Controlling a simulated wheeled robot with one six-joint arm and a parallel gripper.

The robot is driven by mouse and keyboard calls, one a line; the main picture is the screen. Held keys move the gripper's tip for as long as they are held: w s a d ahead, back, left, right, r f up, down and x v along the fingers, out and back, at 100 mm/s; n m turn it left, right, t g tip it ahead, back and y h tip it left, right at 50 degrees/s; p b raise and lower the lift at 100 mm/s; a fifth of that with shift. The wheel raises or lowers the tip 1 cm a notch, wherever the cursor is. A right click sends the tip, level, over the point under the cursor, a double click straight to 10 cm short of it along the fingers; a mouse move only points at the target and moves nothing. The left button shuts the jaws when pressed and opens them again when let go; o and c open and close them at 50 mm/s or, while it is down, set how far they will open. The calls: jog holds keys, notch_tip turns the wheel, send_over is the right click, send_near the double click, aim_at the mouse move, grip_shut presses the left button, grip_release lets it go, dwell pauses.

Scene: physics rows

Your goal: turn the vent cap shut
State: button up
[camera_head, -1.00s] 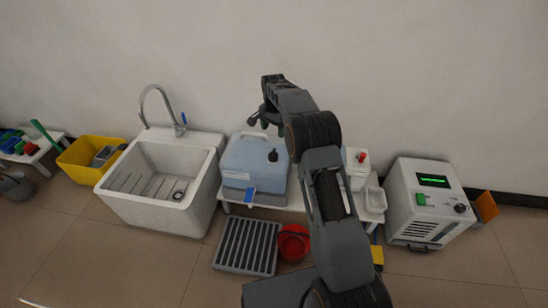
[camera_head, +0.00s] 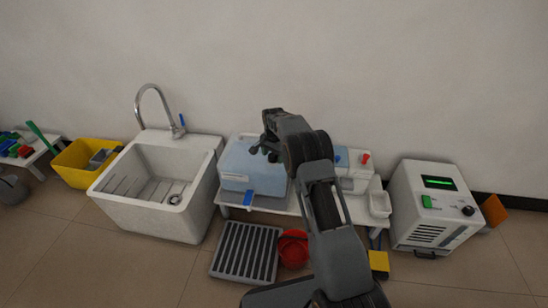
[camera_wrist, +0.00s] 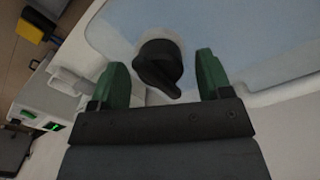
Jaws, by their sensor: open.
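The vent cap (camera_wrist: 158,66) is a black round knob with a pointed tab, on top of a pale blue container (camera_head: 240,172) that stands on a low white table. In the wrist view the cap lies between the two green fingertips of my gripper (camera_wrist: 160,82), with a gap on each side. My gripper (camera_head: 262,150) is open and holds nothing. In the head view it is over the container's top right part and hides the cap. A blue tap (camera_head: 248,198) is at the container's front.
A white sink (camera_head: 160,190) with a curved faucet stands left of the table. A small white device with a red knob (camera_head: 365,158) and a white tray (camera_head: 380,203) are to the right. A red bucket (camera_head: 293,248) and a grey grate (camera_head: 245,252) are on the floor.

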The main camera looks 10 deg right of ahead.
jog(key=shift+f, duration=0.15)
jog(key=shift+c, duration=0.5)
jog(key=c, duration=0.8)
jog(key=shift+c, duration=0.2)
jog(key=shift+n+p, duration=0.3)
jog(key=n+p, duration=0.2)
jog(key=shift+n, duration=0.4)
jog(key=n+p, duration=0.2)
jog(key=n, duration=0.8)
jog(key=shift+a+p, duration=0.1)
jog(key=shift+p, duration=0.25)
jog(key=shift+n, duration=2.2)
